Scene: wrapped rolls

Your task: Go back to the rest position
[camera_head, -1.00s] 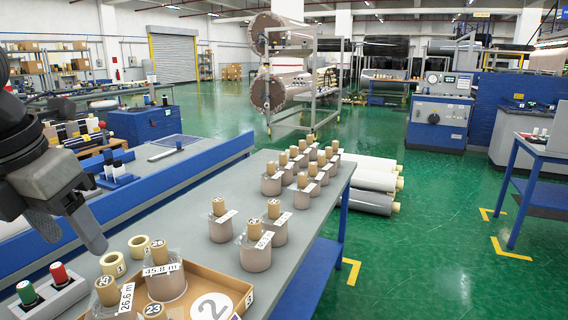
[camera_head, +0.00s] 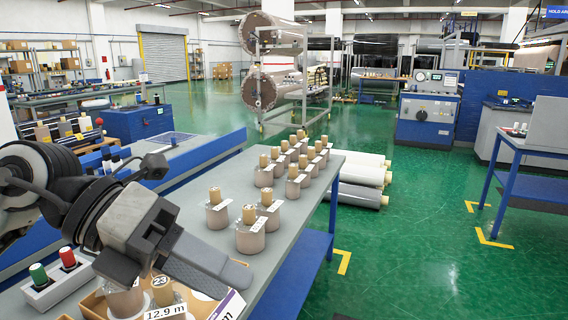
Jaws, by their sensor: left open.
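My left gripper (camera_head: 228,272) reaches in from the left over the front of the grey table (camera_head: 200,174). One long dark finger shows clearly, pointing down and right; I see nothing held in the jaws. Below it is a cardboard tray (camera_head: 92,303), mostly hidden by the gripper. Wrapped rolls (camera_head: 125,300) with brown cores stand in it, one core marked 23 and a label reading 12.9 m. My right gripper is not in view.
Several wrapped rolls (camera_head: 250,238) stand on the table just right of the gripper, with more farther back. A holder with green and red spools (camera_head: 54,290) is at the lower left. Large white rolls (camera_head: 357,180) lie on the floor.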

